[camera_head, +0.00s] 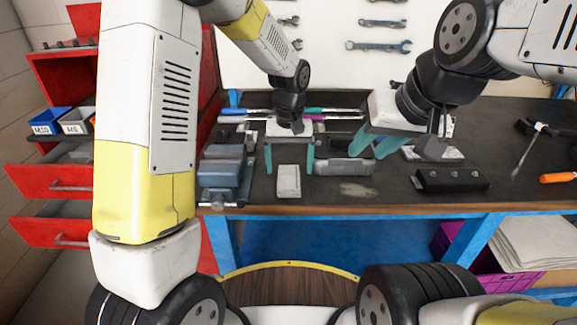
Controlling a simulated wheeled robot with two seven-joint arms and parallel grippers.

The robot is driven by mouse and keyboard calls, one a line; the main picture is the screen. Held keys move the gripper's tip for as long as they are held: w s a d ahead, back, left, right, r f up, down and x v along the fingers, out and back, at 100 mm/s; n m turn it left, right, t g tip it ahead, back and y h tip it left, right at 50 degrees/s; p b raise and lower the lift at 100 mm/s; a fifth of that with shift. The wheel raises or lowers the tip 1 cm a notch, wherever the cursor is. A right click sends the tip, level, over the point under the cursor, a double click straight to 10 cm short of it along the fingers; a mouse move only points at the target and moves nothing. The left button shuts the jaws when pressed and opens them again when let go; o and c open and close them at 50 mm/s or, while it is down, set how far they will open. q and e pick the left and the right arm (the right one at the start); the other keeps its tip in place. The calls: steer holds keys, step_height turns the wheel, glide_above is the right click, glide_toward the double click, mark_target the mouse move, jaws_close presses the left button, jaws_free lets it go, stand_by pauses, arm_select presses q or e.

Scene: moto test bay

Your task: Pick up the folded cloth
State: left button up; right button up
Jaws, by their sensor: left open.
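A small pale folded cloth (288,181) lies flat near the front edge of the dark workbench top (390,190). I cannot tell how high the fingertips are above the bench. My right gripper (368,155) is to the right, tilted, its teal fingers apart and no object visible between them.
A grey vise (225,175) stands left of the cloth. A grey block (345,167) lies to its right, and a black bar (450,180) farther right. An orange-handled hammer (558,178) lies at the right. Red drawers (52,185) stand open at left.

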mark_target(290, 177)
arm_select(q)
step_height(290, 177, down, 3)
steer(key=shift+f, duration=0.15)
steer(key=shift+c, duration=0.5)
steer(key=c, duration=1.3)
steer(key=shift+c, duration=0.2)
steer(key=shift+r, duration=0.55)
steer(key=r, duration=0.2)
steer(key=shift+s+d+r, duration=0.15)
steer(key=shift+s+r, duration=0.2)
steer(key=shift+s, duration=0.05)
steer(key=s+d+r, duration=0.1)
steer(key=s+d, duration=0.2)
steer(key=s, duration=1.2)
steer(key=shift+d+r, duration=0.15)
